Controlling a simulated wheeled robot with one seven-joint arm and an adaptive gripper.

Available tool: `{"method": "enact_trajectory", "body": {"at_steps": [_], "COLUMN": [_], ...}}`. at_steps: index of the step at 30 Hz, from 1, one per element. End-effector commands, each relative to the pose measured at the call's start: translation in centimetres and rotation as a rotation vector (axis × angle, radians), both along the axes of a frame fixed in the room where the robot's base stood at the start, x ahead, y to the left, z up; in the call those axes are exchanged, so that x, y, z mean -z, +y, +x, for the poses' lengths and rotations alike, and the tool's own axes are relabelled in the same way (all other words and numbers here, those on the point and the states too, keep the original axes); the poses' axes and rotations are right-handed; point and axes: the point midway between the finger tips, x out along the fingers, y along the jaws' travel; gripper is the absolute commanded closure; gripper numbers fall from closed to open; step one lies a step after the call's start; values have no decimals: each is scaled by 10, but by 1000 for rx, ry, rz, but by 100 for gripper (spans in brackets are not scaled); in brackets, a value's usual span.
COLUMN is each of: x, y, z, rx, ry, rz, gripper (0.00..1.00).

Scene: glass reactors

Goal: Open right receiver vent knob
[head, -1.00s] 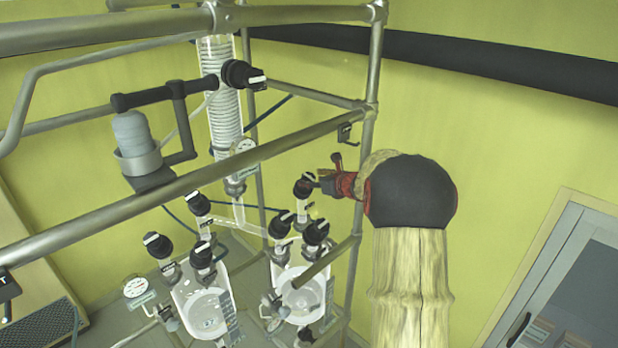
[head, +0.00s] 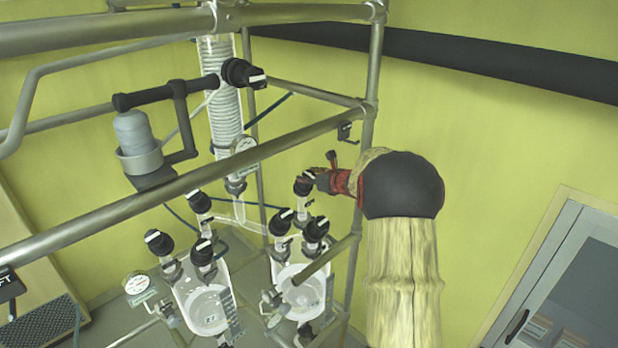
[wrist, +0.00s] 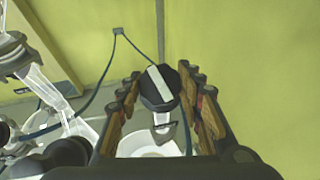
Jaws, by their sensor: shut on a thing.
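The right receiver (head: 313,292) is a clear glass vessel inside the metal frame. Several black knobs with white bars stand above it. The highest, a black knob (head: 302,186) on a glass stem, is at my gripper (head: 312,179), which reaches it from the right. I take it as the vent knob; no label is readable. In the wrist view this knob (wrist: 157,88) sits between the two fingers of my gripper (wrist: 160,98), its white bar tilted slightly from upright. My gripper is shut on it. In the head view the fingers partly cover the knob.
Two other knobs (head: 281,221) (head: 316,229) stand close below. The left receiver (head: 207,308) with its knobs is to the left. A metal rail (head: 255,155) crosses in front, and a frame post (head: 364,170) stands behind my gripper. Open space lies to the right.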

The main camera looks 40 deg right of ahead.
Motion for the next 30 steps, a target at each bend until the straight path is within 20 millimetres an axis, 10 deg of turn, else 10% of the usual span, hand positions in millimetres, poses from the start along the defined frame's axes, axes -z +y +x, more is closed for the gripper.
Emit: {"method": "enact_trajectory", "body": {"at_steps": [10, 30], "x": [0, -1], "y": [0, -3], "z": [0, 1], "rx": [0, -253], "ry": [0, 15], "rz": [0, -149], "gripper": [89, 89]}}
